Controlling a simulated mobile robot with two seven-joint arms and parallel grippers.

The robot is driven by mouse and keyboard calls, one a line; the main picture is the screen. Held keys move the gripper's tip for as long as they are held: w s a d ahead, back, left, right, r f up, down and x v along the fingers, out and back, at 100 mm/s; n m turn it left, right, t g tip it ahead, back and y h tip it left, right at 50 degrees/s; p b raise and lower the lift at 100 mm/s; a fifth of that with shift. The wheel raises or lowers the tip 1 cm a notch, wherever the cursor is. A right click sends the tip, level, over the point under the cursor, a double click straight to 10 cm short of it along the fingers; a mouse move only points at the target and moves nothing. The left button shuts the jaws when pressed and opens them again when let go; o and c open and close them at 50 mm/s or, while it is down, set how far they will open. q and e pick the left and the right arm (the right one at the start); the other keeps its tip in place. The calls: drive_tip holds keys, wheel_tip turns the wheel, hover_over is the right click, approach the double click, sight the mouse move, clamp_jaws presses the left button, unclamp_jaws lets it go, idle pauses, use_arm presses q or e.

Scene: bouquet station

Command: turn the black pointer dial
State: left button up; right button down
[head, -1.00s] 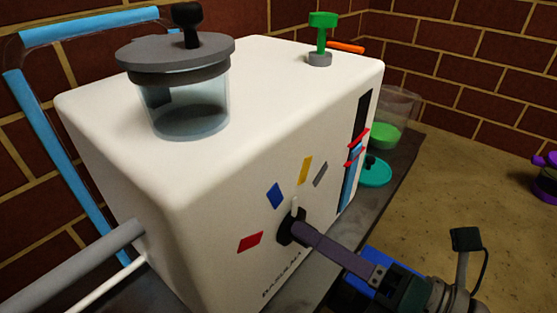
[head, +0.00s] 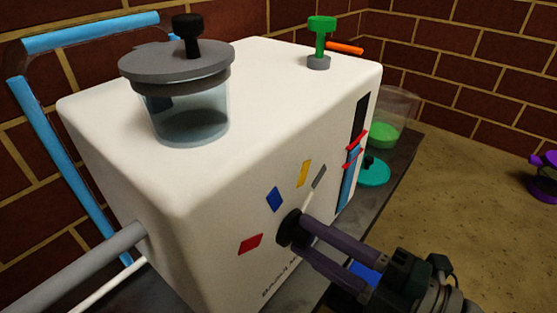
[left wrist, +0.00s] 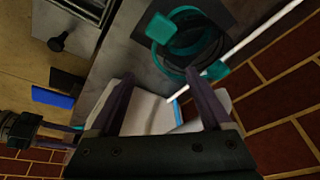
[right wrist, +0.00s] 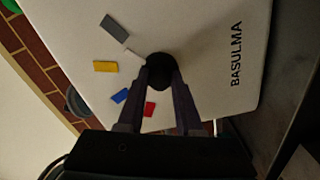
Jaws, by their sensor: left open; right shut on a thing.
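The black pointer dial (head: 287,230) sits on the front of the white machine (head: 225,235). Its white pointer (head: 308,201) leans up and right toward the grey mark (head: 319,177); red, blue and yellow marks lie further round to the left. My right gripper (head: 304,235) is shut on the dial, a finger on each side. The right wrist view also shows the dial (right wrist: 160,62) between the fingertips, which hide part of it. My left gripper (left wrist: 158,80) is open and empty in the left wrist view; it is not visible in the head view.
A lidded glass jar (head: 188,115) and a green knob (head: 321,40) stand on the machine's top. A light blue pipe frame (head: 62,160) and a grey bar (head: 75,265) are at the left. A clear cup with green contents (head: 385,133) stands behind right.

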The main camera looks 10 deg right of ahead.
drive_tip(key=shift+m, duration=0.8)
drive_tip(key=c, duration=0.6)
unclamp_jaws()
drive_tip(key=shift+o, duration=0.2)
drive_tip(key=p+v, duration=0.2)
drive_tip(key=v, duration=0.8)
